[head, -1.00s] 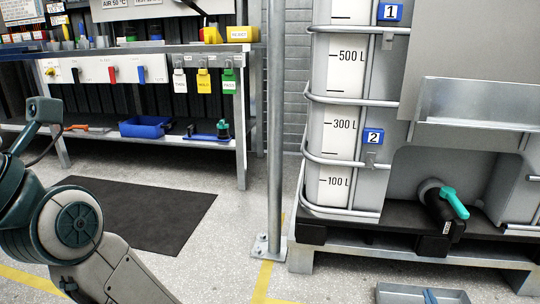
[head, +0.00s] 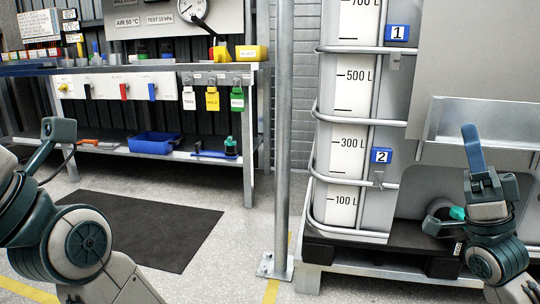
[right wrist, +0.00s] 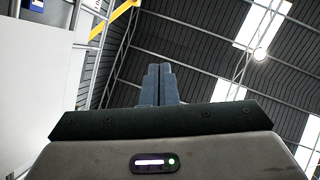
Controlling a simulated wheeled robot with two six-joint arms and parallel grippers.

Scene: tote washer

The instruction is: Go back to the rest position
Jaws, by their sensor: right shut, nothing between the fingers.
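My right gripper (head: 472,146) stands raised at the right of the head view, in front of the white tank, with its blue fingers pointing up. In the right wrist view its two fingers (right wrist: 158,84) are together with nothing between them, and the roof shows behind. My left arm comes in at the left of the head view, bent, with its gripper outside the picture.
A caged tank (head: 345,130) marked in litres stands on a dark pallet behind my right gripper, its teal-handled valve (head: 457,213) partly hidden. A steel post (head: 283,150) stands left of it. A workbench (head: 130,70) is at the back left. A dark mat (head: 140,222) lies on open floor.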

